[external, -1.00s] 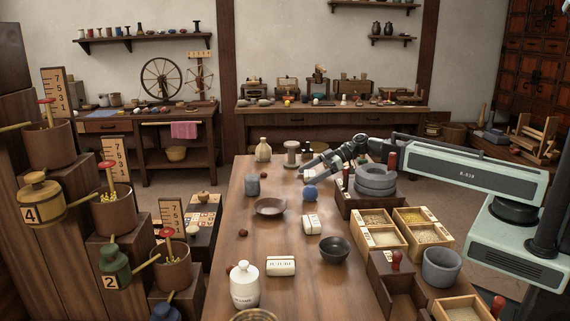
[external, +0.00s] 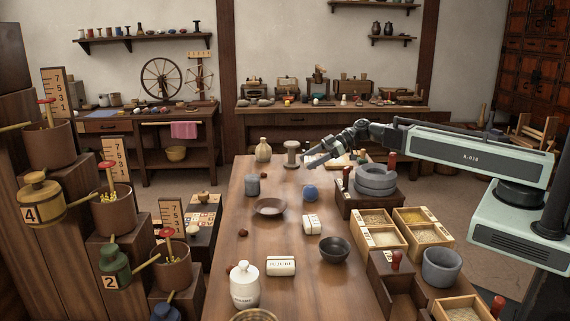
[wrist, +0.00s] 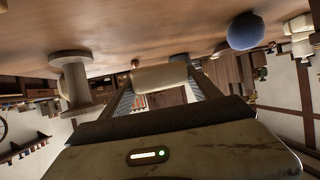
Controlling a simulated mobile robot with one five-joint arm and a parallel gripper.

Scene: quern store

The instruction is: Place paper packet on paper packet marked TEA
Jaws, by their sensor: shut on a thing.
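My gripper (external: 312,161) is above the far part of the long wooden table. In the wrist view it is shut on a pale paper packet (wrist: 160,77), held between the two fingers. In the external view the held packet is too small to make out clearly. Two white paper packets with dark marks lie on the table, one in the middle (external: 312,224) and one nearer the front (external: 281,266). Their lettering is too small to read, so I cannot tell which is marked TEA. Both are nearer the camera than my gripper.
A blue ball (external: 310,192) lies just below my gripper, and a pale spool (external: 291,154) stands beside it. A brown dish (external: 270,207), a dark bowl (external: 334,250) and a white lidded jar (external: 244,285) stand on the table. Stacked grey stones (external: 375,180) are at the right.

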